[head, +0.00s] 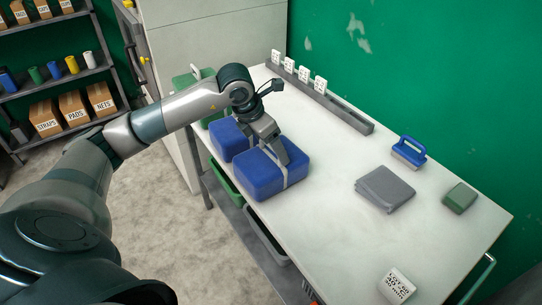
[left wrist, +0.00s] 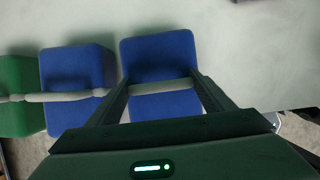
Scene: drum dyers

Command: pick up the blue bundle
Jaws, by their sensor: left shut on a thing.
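Two blue bundles with pale straps sit in a row along the table's left edge in the head view. My left gripper (head: 276,148) is over the nearer blue bundle (head: 262,178) and shut on it. In the left wrist view this bundle (left wrist: 157,52) lies between the two fingers (left wrist: 162,86), with its strap running from one to the other. The other blue bundle (head: 229,140) is just behind it and also shows in the left wrist view (left wrist: 76,72). I cannot tell any gap under the held bundle. My right gripper is out of view.
A green bundle (left wrist: 20,90) ends the row. The white table (head: 330,215) holds a folded grey cloth (head: 385,188), a blue-handled brush (head: 409,151), a green block (head: 460,197), a label block (head: 397,286) and a grey rail (head: 330,103) with tags. The table's middle is clear.

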